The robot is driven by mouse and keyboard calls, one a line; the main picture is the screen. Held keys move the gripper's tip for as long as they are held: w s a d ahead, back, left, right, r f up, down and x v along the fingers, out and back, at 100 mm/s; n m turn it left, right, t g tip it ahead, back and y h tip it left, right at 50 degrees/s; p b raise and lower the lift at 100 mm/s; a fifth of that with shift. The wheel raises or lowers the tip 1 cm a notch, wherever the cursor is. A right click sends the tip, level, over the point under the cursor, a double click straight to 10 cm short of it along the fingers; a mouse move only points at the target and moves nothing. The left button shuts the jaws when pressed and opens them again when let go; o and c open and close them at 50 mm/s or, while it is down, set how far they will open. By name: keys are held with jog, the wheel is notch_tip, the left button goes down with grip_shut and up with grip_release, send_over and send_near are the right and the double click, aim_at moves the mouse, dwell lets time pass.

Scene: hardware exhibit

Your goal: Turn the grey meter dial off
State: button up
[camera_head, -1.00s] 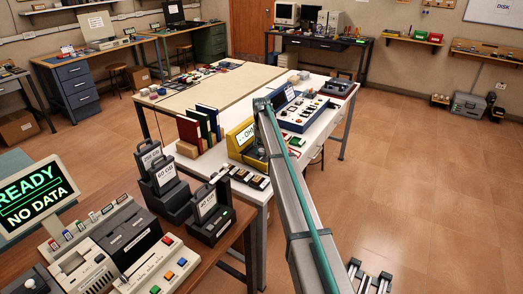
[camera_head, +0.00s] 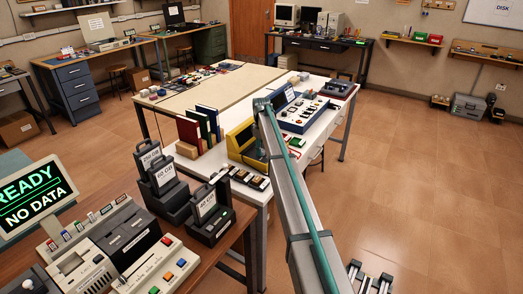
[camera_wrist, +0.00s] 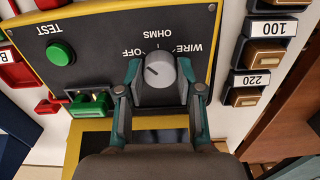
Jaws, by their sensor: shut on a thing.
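The grey meter dial (camera_wrist: 162,66) sits on the dark face of a yellow-framed meter, seen upside down in the wrist view. My gripper (camera_wrist: 160,76) is shut on the dial, one teal-and-grey finger on each side. WIRE and OHMS labels are also printed near the dial. In the head view the yellow meter (camera_head: 238,137) stands on the white table with its screen dark. My arm hides part of it, and the dial cannot be seen there.
A green TEST button (camera_wrist: 61,53) and a green connector (camera_wrist: 90,103) are left of the dial. Blocks labelled 100 and 220 (camera_wrist: 250,78) lie on the right. In the head view, upright books (camera_head: 208,122) stand left of the meter and a blue panel (camera_head: 303,112) behind it.

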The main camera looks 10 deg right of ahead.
jog(key=shift+n, duration=0.3)
jog(key=o, duration=1.2)
jog(key=shift+r, duration=0.1)
notch_tip(320, 180, up, 12)
jog(key=shift+f, duration=0.1)
